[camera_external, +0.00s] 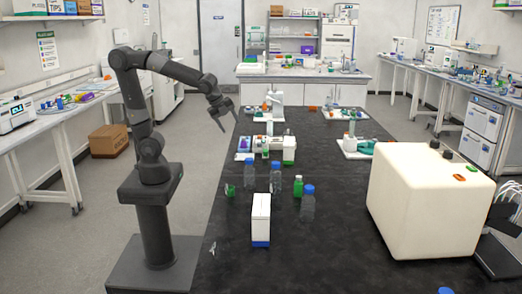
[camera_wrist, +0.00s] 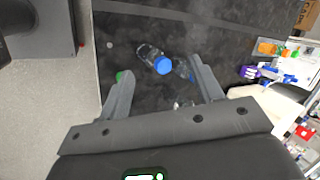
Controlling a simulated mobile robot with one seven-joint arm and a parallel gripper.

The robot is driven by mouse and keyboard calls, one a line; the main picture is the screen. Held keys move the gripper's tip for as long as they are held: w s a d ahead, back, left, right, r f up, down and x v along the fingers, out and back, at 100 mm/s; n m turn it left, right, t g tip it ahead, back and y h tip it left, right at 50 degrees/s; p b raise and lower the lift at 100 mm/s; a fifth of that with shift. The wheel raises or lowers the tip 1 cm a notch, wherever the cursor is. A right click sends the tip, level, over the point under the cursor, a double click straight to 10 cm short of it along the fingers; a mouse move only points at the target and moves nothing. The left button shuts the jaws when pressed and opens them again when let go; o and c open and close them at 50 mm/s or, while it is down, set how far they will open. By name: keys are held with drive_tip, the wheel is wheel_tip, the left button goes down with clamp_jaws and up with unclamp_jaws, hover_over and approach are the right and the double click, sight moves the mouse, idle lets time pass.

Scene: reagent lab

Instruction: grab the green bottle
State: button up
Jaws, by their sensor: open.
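A smaller green item (camera_external: 230,190) is at the bench's left edge, and a white bottle with green (camera_external: 289,150) stands farther back. My gripper (camera_external: 228,117) is open and empty, high above the left side of the bench, apart from all bottles. In the wrist view its spread fingers (camera_wrist: 161,68) show, with a green patch (camera_wrist: 120,76) partly hidden by the left finger; I cannot tell which green thing it is.
Clear blue-capped bottles (camera_external: 275,178) (camera_external: 307,203) stand close on both sides of the green bottle. A white box with a blue base (camera_external: 261,218) stands in front. A large cream machine (camera_external: 425,205) fills the right side. The bench's near left is clear.

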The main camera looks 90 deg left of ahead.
drive_tip(key=w+d+f+m, duration=0.3)
drive_tip(key=w+m, duration=0.3)
drive_tip(key=w, duration=0.1)
drive_tip(key=w+d+f+m, duration=0.2)
drive_tip(key=w+f+m, duration=0.1)
drive_tip(key=w+m, duration=0.25)
drive_tip(key=m+h, duration=0.3)
drive_tip(key=m, duration=1)
approach(297, 178)
drive_tip(key=a+f, duration=0.1)
drive_tip(key=f, duration=0.1)
drive_tip(key=shift+w+x, duration=0.15)
drive_tip(key=shift+x, duration=2.6)
drive_tip(key=shift+w+x, duration=0.1)
drive_tip(key=shift+x, duration=2.65)
drive_tip(key=shift+r, duration=0.1)
drive_tip(key=shift+c, duration=0.2)
drive_tip(key=c, duration=1.1)
